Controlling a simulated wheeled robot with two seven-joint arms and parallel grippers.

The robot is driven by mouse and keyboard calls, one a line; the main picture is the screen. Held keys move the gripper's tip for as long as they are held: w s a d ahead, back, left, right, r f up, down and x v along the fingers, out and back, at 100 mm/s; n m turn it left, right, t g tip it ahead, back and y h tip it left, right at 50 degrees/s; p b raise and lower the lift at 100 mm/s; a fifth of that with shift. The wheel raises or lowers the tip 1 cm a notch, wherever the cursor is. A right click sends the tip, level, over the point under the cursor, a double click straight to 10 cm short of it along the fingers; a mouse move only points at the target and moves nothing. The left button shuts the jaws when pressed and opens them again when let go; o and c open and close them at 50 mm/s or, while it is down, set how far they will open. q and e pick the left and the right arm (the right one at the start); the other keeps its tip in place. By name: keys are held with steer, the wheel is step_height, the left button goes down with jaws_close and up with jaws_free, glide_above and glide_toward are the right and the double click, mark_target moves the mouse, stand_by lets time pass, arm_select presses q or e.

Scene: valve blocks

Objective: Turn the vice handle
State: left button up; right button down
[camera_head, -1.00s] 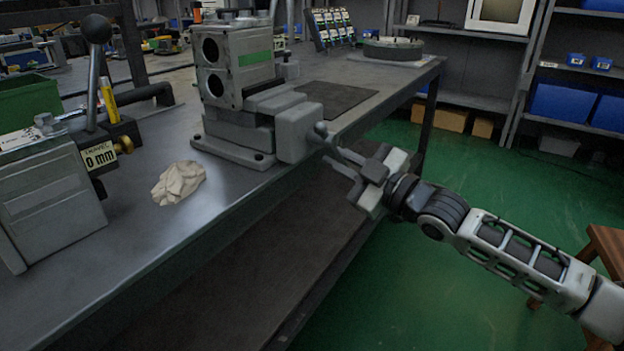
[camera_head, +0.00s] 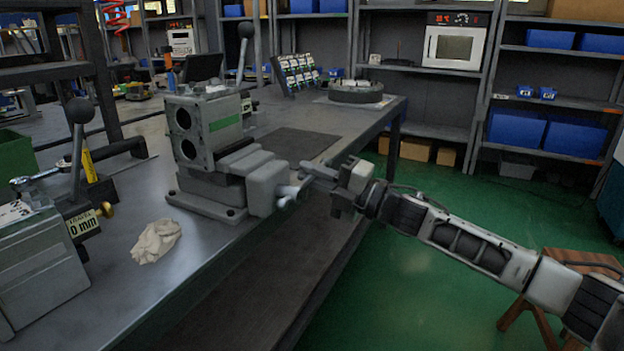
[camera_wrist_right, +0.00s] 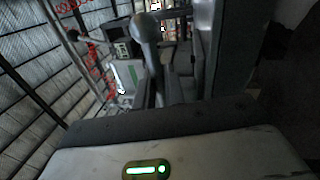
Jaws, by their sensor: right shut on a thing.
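The grey vice (camera_head: 267,187) stands bolted on the bench near its right edge, its jaw end facing my right arm. A grey block with two round holes and a green strip (camera_head: 203,128) sits in it. The vice handle (camera_head: 284,201) is a short bar with a rounded end at the front of the vice. My right gripper (camera_head: 309,179) reaches in from the right and is shut on the handle. In the right wrist view, the handle bar and its ball end (camera_wrist_right: 145,28) rise up close in front of the gripper. My left gripper is out of view.
A crumpled cloth (camera_head: 156,241) lies on the bench left of the vice. A lever fixture (camera_head: 40,262) with a black knob stands at the left. A dark mat (camera_head: 290,143) lies behind the vice. A wooden stool (camera_head: 573,262) stands at right on open green floor.

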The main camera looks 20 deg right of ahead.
steer(key=shift+r+n, duration=0.6)
steer(key=shift+n, duration=0.4)
steer(key=shift+s+a+r+n+g+y+p, duration=0.1)
steer(key=shift+r+n+g+y+p, duration=0.3)
steer(key=shift+n, duration=0.5)
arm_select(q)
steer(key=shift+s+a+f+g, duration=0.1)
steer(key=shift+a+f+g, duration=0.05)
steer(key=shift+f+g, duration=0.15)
arm_select(e)
steer(key=shift+r+n, duration=0.3)
steer(key=shift+n, duration=0.1)
steer(key=shift+a, duration=0.1)
steer(key=c, duration=1.6)
jaws_free()
steer(key=shift+s, duration=0.1)
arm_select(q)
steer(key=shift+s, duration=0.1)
arm_select(e)
steer(key=shift+o, duration=0.2)
